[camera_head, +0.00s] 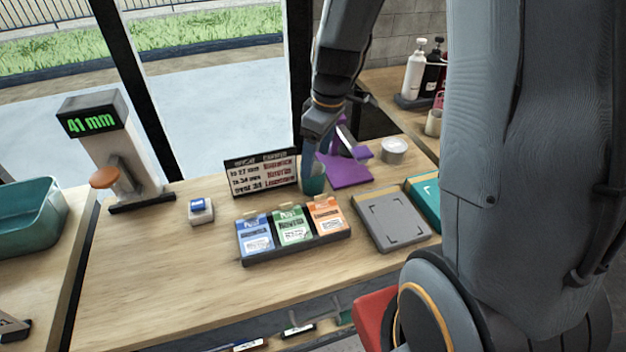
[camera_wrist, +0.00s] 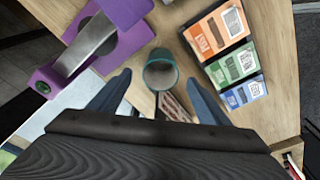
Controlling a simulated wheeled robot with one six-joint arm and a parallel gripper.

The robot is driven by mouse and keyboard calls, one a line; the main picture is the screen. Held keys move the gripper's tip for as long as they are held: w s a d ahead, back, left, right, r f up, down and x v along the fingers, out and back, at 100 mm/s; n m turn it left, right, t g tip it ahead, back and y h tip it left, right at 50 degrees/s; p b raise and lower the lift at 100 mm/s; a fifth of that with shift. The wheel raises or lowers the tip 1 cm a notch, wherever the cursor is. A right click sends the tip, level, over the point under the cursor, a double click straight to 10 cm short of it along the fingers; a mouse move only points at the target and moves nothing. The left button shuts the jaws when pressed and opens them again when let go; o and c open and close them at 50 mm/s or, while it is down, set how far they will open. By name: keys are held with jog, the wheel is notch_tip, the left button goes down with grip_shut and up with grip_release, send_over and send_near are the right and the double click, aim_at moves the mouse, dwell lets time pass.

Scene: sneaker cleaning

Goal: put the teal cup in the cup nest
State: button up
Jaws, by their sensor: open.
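The teal cup (camera_head: 313,185) stands upright on the wooden table, beside the purple stand and the sign. In the wrist view, its round open mouth (camera_wrist: 160,73) faces the camera. My gripper (camera_head: 317,150) is above the cup in the head view and partly covers it. In the wrist view, my gripper (camera_wrist: 158,80) is open. The cup shows between its two blue fingers, with a gap on each side. A round pale holder (camera_head: 394,150) sits at the table's back right. I cannot tell for sure whether it is the cup nest.
The purple stand (camera_head: 345,170) is close to the right of the cup. A black sign (camera_head: 261,173) is close on its left. A tray with blue, green and orange packets (camera_head: 293,233) lies in front. A grey pad (camera_head: 390,218) lies right. The table's left front is clear.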

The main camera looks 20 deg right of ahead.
aim_at(313, 179)
jog(key=shift+w+a+f+p, duration=0.1)
jog(key=shift+f+p, duration=0.2)
jog(key=shift+f, duration=0.6)
jog(key=shift+w+a+f+p, duration=0.15)
jog(key=shift+f+p, duration=0.2)
jog(key=shift+f, duration=0.6)
jog(key=shift+w+a+f+p, duration=0.1)
jog(key=shift+f+p, duration=0.2)
jog(key=shift+f, duration=0.6)
jog(key=c, duration=1.2)
jog(key=shift+r, duration=0.15)
